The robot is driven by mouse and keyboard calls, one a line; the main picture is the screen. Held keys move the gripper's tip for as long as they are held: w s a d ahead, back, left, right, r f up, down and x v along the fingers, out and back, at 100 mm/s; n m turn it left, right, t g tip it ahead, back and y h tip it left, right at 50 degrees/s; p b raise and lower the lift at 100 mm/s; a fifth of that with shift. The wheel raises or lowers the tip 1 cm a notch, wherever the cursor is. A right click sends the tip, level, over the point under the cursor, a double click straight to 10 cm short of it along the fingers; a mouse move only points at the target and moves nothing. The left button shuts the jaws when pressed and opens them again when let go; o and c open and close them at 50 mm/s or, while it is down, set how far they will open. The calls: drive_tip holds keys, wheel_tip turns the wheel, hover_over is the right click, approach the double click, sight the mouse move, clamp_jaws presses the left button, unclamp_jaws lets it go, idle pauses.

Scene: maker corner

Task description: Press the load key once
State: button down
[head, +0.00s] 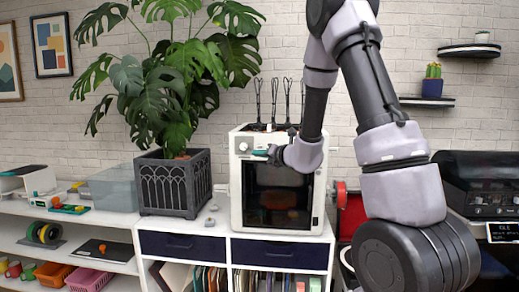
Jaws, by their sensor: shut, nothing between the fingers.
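A white 3D-printer-like machine (236,205) with a dark front window stands on the white cabinet in the middle of the head view. Its upper front strip carries a round white knob (243,147) at the left. I cannot make out a key labelled load; my gripper and wrist hide part of the strip.
A potted monstera (175,185) stands left of the machine, its leaves reaching near the machine's top. Small pale items (211,215) lie on the cabinet top.

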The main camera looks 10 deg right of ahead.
sight(261, 148)
drive_tip(key=shift+w+d, duration=0.45)
drive_tip(key=shift+w, duration=0.95)
drive_tip(key=shift+w+d, duration=0.45)
drive_tip(key=shift+w, duration=0.9)
drive_tip(key=shift+w+d, duration=0.45)
drive_tip(key=shift+w, duration=0.95)
drive_tip(key=shift+w+d, duration=0.15)
drive_tip(key=shift+w, duration=0.25)
drive_tip(key=shift+w+d, duration=0.1)
drive_tip(key=shift+w, duration=0.25)
drive_tip(key=shift+s+a, duration=0.25)
drive_tip(key=shift+s, duration=0.5)
drive_tip(key=shift+s, duration=0.1)
drive_tip(key=shift+s+a, duration=0.25)
drive_tip(key=shift+s, duration=0.5)
drive_tip(key=shift+s+a, duration=0.3)
drive_tip(key=shift+s, duration=0.5)
drive_tip(key=shift+s+a, duration=0.25)
drive_tip(key=shift+s, duration=0.5)
